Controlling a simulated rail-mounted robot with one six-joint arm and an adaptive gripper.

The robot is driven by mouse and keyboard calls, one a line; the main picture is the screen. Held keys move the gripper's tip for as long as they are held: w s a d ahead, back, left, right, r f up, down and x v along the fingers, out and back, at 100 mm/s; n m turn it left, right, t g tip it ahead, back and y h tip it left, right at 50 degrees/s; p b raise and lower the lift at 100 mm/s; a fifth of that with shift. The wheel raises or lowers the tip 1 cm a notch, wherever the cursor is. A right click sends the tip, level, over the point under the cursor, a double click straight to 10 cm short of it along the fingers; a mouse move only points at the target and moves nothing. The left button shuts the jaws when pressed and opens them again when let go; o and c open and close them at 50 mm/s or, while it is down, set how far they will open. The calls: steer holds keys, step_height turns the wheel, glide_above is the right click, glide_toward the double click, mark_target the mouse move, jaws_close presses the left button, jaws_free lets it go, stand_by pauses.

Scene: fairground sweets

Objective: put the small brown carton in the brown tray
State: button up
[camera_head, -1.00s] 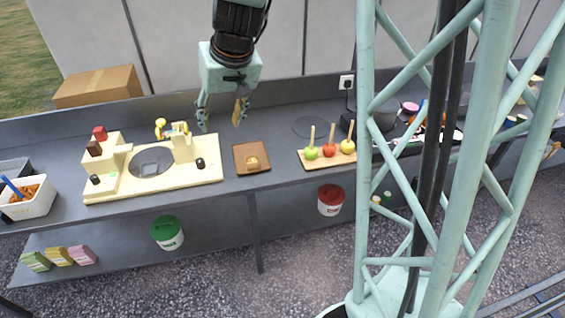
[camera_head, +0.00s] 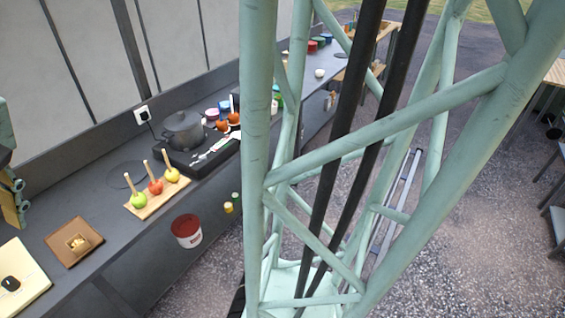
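The brown tray (camera_head: 58,238) lies flat on the grey counter at the lower left. A small golden-tan thing (camera_head: 78,242) lies in its middle; it is too small to tell what it is. My gripper (camera_head: 16,203) is cut off by the left edge, above and left of the tray and apart from it. Only part of its fingers shows, so its opening is hidden.
A cream board (camera_head: 18,285) is at the left edge. A wooden board (camera_head: 150,203) with three apples on sticks lies right of the tray. Beyond are a grey pot (camera_head: 183,131) on a black hob and several tubs.

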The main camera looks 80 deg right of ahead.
steer(key=s+r, duration=0.2)
steer(key=s, duration=0.8)
steer(key=s+d+r+h, duration=0.1)
steer(key=s+r, duration=0.1)
steer(key=s, duration=0.9)
steer(key=shift+s+n, duration=0.2)
steer(key=shift+n, duration=0.1)
step_height(320, 180, down, 10)
steer(key=b, duration=1)
steer(key=shift+f, duration=0.15)
